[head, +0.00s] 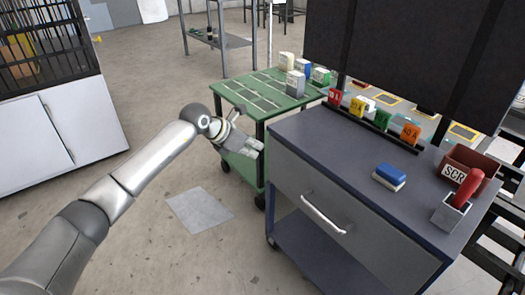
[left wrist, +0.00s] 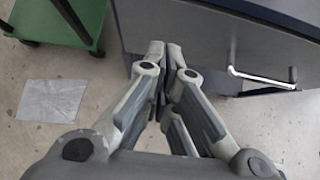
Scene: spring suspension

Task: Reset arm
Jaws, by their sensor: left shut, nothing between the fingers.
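My left arm reaches in from the left in the head view. Its gripper (head: 255,148) is at the gap between the green cart (head: 242,105) and the dark grey workbench (head: 355,155), near the bench's left end. The gripper's fingers also show in the left wrist view (left wrist: 165,90); they are closed together with nothing between them. The gripper appears apart from the bench and cart, though the exact clearance cannot be told. My right gripper is in neither view.
The bench has a drawer handle (head: 323,216), a blue-topped block (head: 390,177), a red bin (head: 468,172), a red-handled item (head: 465,190) and coloured labelled blocks (head: 410,133). Small boxes (head: 295,84) stand on the cart. A grey sheet (head: 198,210) lies on open floor. A white cabinet (head: 60,140) is left.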

